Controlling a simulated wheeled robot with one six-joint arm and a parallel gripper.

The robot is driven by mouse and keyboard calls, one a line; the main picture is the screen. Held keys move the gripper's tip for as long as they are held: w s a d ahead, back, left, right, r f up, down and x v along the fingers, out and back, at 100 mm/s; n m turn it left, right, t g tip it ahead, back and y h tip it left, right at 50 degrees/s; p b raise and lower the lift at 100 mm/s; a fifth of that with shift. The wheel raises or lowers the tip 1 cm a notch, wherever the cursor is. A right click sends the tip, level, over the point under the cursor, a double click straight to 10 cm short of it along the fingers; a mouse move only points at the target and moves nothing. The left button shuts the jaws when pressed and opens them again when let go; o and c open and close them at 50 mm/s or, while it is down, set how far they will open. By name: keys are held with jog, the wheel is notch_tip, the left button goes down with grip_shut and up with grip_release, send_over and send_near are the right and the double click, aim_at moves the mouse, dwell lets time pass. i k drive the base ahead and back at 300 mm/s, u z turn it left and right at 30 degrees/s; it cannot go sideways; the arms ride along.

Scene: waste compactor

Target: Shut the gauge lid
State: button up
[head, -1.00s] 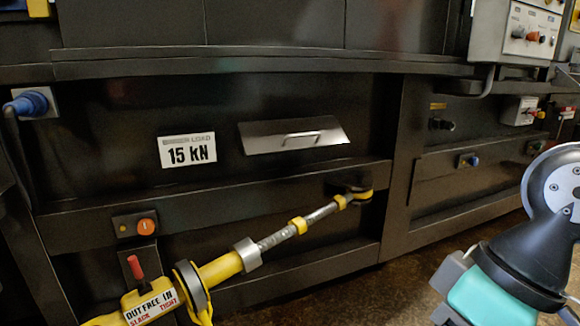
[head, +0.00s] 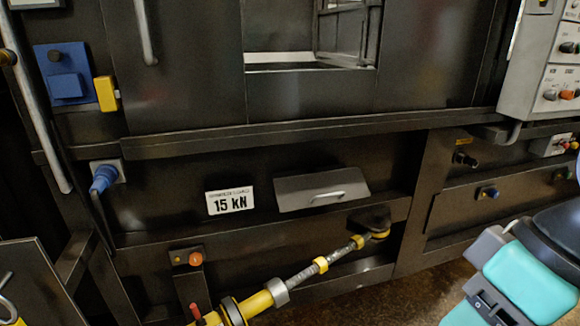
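The gauge lid (head: 350,184) is a grey, slanted metal plate with a light bar handle (head: 328,197). It is on the dark front panel, right of the white "15 kN" label (head: 230,201). Its lower edge seems to stand out from the panel, but I cannot tell how far it is open. No gauge face shows; whatever is behind the lid is hidden. Part of my arm, teal, grey and black, shows at the lower right, well apart from the lid. My gripper's fingertips are not in view.
A yellow and grey turnbuckle (head: 280,290) runs diagonally below the lid to a dark bracket (head: 368,218). An orange button (head: 195,258) and a blue plug (head: 103,179) are to the left. A ledge (head: 300,136) crosses above the lid. A control box (head: 545,75) is at upper right.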

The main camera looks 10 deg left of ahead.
aim_at(296, 192)
jog(key=u, duration=0.7)
jog(key=i, duration=1)
jog(key=z, duration=0.55)
